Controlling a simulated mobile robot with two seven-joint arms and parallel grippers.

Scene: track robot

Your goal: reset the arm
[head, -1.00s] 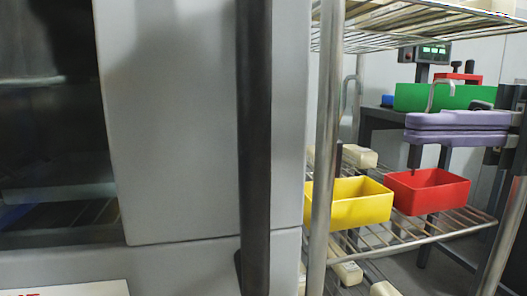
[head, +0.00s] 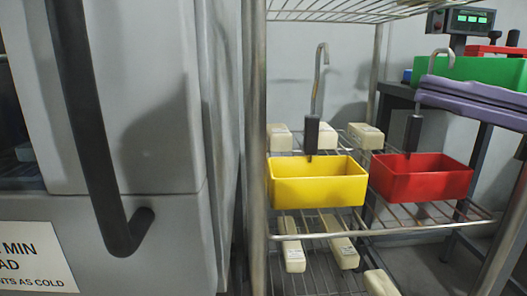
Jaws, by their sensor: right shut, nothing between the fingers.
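My right gripper (head: 424,89) shows at the right edge, with two long purple fingers lying one against the other. It is shut and empty. The fingers point left and slope up toward their tips. In the picture they are above the red bin (head: 421,180) and in front of the green bin (head: 475,69), apart from the red bin. Most of the right arm is out of the frame. My left gripper is not in view.
A large grey appliance with a dark handle (head: 88,120) fills the left. A wire rack (head: 395,228) holds a yellow bin (head: 318,186), the red bin and several pale blocks. A scale display (head: 466,20) stands at the back right. A rack post stands at lower right.

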